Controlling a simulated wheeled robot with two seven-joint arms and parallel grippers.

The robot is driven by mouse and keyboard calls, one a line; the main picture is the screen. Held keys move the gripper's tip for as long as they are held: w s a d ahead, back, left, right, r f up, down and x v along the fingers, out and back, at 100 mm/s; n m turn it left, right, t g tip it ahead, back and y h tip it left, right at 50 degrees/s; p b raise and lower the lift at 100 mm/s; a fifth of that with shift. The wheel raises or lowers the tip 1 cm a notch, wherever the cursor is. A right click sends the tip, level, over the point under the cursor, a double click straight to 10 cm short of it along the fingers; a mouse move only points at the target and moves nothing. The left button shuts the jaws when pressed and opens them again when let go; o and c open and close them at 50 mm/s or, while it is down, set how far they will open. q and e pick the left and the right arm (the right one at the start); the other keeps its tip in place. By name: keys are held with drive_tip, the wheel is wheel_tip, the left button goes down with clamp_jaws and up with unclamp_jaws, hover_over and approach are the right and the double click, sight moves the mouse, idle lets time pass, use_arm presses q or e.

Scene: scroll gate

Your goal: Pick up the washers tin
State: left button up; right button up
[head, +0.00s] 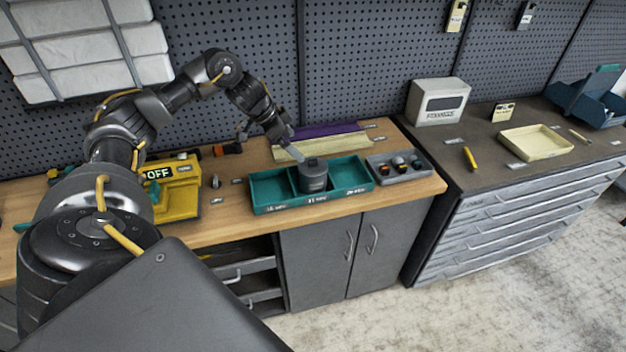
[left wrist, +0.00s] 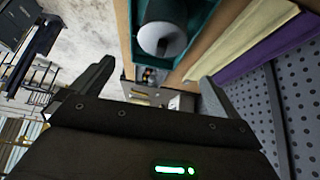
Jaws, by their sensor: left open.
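A dark grey round tin (head: 313,173) stands upright in the middle compartment of a green three-part tray (head: 264,208) on the wooden bench. Its label is too small to read, so I cannot confirm that it holds washers. My left gripper (head: 286,143) is open and empty, above and behind the tray, a little left of the tin. In the left wrist view the two fingers (left wrist: 152,85) are spread, and the tin (left wrist: 165,28) shows beyond them near the top edge, apart from them. The tray's outer compartments look empty. My right gripper is not in view.
A grey holder (head: 398,166) with several small round parts sits right of the tray. Cream and purple strips (head: 340,145) lie behind it, near the pegboard. A yellow OFF box (head: 175,187) stands left. A white box (head: 437,101) and cream tray (head: 535,142) are on the right cabinet.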

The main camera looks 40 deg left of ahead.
sight(312, 160)
use_arm(q)
drive_tip(key=p+x, duration=0.1)
drive_tip(key=x, duration=0.4)
drive_tip(key=shift+w+d+f, duration=0.1)
drive_tip(key=shift+w+f, duration=0.1)
drive_tip(key=shift+f, duration=0.05)
drive_tip(key=shift+w+d+f+p, duration=0.1)
drive_tip(key=shift+d+f+p, duration=0.1)
drive_tip(key=shift+p, duration=0.35)
drive_tip(key=p+x, duration=0.1)
drive_tip(key=x, duration=0.2)
drive_tip(key=shift+w+f+p, duration=0.25)
drive_tip(key=shift+p, duration=0.1)
drive_tip(key=shift+w+d+f, duration=0.1)
drive_tip(key=shift+w+f, duration=0.1)
drive_tip(key=shift+f, duration=0.25)
drive_tip(key=shift+c, duration=1.1)
drive_tip(key=c, duration=0.9)
drive_tip(key=shift+r, duration=0.1)
